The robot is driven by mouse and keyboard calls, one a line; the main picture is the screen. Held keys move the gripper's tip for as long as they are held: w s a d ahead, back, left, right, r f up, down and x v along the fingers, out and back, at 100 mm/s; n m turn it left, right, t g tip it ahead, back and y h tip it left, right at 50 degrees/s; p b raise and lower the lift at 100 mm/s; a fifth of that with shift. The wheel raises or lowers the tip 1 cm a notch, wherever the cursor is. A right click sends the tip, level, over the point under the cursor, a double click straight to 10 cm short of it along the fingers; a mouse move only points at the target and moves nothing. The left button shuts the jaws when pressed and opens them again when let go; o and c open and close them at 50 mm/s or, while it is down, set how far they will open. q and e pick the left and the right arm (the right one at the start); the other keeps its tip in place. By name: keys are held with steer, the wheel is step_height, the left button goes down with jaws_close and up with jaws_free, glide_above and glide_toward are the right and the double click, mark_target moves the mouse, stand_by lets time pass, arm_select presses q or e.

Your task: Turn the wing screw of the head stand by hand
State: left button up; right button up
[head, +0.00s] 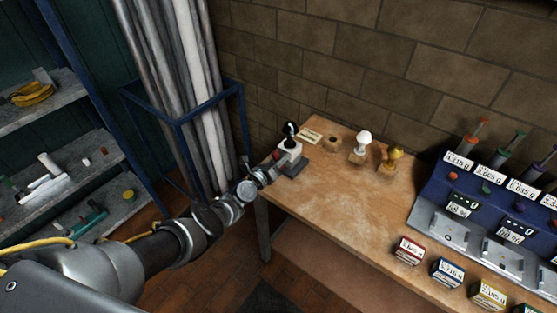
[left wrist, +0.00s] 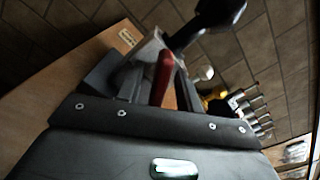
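The head stand (head: 291,148) is near the left end of the wooden bench. It has a pale block on a dark base, with a black head (head: 290,129) on top. The stand's pale block also shows in the left wrist view (left wrist: 148,48), below the black head (left wrist: 210,20). A red wing screw (left wrist: 163,77) points toward my left gripper (left wrist: 160,92), between its dark fingers. In the head view my left gripper (head: 273,168) is at the stand's left side. Whether the fingers press on the screw is unclear. My right gripper is not in view.
A paper label (head: 310,135), a small wooden stand (head: 331,144), a white head (head: 363,138) and a yellow head (head: 392,157) line the bench's back. A blue rack (head: 437,194) and small labelled boxes fill the right. The bench's middle (head: 335,190) is clear.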

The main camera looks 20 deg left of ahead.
arm_select(q)
steer(key=shift+s+a+p, duration=0.2)
steer(key=shift+s+p, duration=0.25)
steer(key=shift+p, duration=0.1)
steer(key=p+v, duration=0.2)
steer(key=v, duration=0.2)
steer(key=shift+r+p, duration=0.1)
steer(key=shift+p, duration=0.25)
steer(key=shift+s, duration=0.15)
steer(key=shift+f, duration=0.2)
